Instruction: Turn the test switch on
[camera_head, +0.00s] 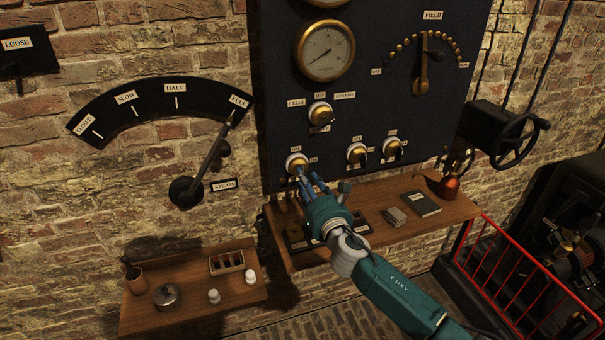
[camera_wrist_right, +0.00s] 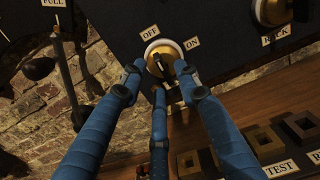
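The switch at the panel's lower left has a brass knob on a white base (camera_head: 297,160) and a dark handle. In the right wrist view the knob (camera_wrist_right: 168,50) sits between an OFF label (camera_wrist_right: 150,33) and an ON label (camera_wrist_right: 191,43). Its name label is hidden, and I cannot tell exactly where the handle points. My right gripper (camera_head: 312,180) reaches up to this knob from below. In the wrist view its blue fingers (camera_wrist_right: 158,76) are spread apart around the handle, with a gap visible on the left; contact is unclear. My left gripper is out of view.
A second knob (camera_head: 357,153) and a third (camera_head: 392,146) sit to the right on the same panel. Below, a wooden shelf (camera_head: 455,212) holds a book (camera_head: 422,203) and a TEST label (camera_wrist_right: 281,168) beside square sockets. A steam lever (camera_head: 205,165) stands left.

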